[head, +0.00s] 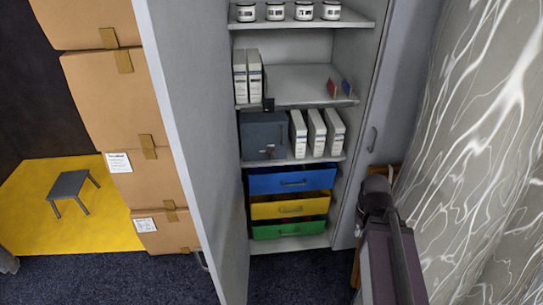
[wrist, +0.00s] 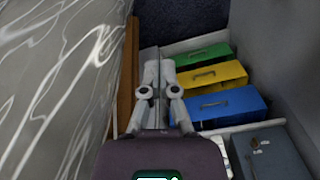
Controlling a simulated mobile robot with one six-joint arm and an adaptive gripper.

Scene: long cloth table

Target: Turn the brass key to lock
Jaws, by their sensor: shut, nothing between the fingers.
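A dark blue-grey box like a small safe (head: 258,130) stands on a cabinet shelf in the head view. A small light fitting (head: 270,149) is on its front, perhaps the key and its lock; it is too small to tell its colour or angle. In the wrist view the box (wrist: 279,158) is at the lower right, with the fitting (wrist: 256,145) at its left part. My gripper (wrist: 152,68) is shut and empty in the wrist view, left of the drawers and apart from the box. In the head view my arm is at the right, outside the cabinet opening.
The cabinet's open left door (head: 190,130) and right door (head: 378,120) flank the shelves. White binders (head: 317,132) stand right of the box. Blue (head: 265,182), yellow and green drawers are below. Cardboard boxes (head: 105,95) are stacked left; a patterned surface (head: 470,150) rises at right.

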